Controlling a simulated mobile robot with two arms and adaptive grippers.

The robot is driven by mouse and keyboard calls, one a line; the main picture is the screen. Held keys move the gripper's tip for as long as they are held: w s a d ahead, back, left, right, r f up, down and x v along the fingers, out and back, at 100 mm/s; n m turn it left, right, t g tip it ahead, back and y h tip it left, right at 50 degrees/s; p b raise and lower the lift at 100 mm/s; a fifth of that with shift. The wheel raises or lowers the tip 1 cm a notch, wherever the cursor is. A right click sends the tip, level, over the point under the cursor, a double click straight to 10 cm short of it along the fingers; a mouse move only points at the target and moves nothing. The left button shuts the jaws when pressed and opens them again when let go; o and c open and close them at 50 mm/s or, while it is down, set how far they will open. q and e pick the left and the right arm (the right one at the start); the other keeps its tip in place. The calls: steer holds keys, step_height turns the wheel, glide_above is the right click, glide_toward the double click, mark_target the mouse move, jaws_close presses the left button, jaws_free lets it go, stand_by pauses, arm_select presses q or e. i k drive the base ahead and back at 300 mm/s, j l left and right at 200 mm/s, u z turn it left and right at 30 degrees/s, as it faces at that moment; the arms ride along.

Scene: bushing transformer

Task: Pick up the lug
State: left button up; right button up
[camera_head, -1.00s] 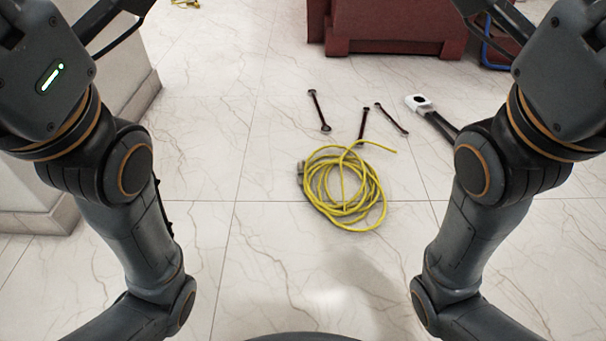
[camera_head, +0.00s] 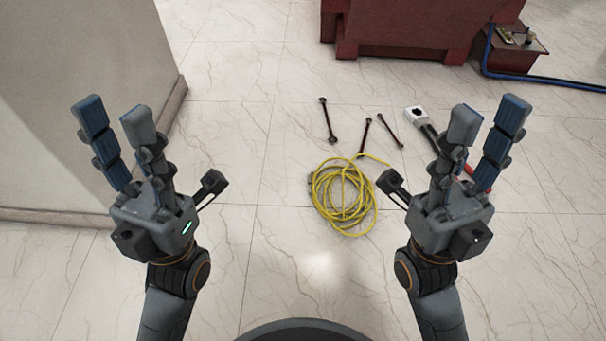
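I cannot make out the lug for certain. Small items, one yellowish (camera_head: 504,36) and one pale and upright (camera_head: 530,39), sit on a low dark-red box (camera_head: 516,62) at the upper right; they are too small to identify. My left gripper (camera_head: 113,110) is raised at the left, its fingers spread and empty. My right gripper (camera_head: 488,112) is raised at the right, also open and empty. Both are well short of the box, and the right one partly hides a long tool on the floor.
A yellow cable coil (camera_head: 343,196) lies on the marble floor. Beyond it lie dark wrenches (camera_head: 328,120) and a long tool with a pale head (camera_head: 416,115). A large red body (camera_head: 400,30) stands behind, with a blue hose (camera_head: 560,82) at right. A pale wall block (camera_head: 70,60) is at left.

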mark_target(309, 174)
steer(key=i+l+u, duration=0.15)
steer(key=l+u, duration=0.3)
steer(key=i+l+u, duration=0.1)
steer(key=l+u, duration=0.2)
steer(key=u, duration=0.15)
steer(key=i+l+u, duration=0.15)
steer(key=l, duration=1.05)
steer(key=l+u, duration=0.1)
steer(key=l, duration=1.1)
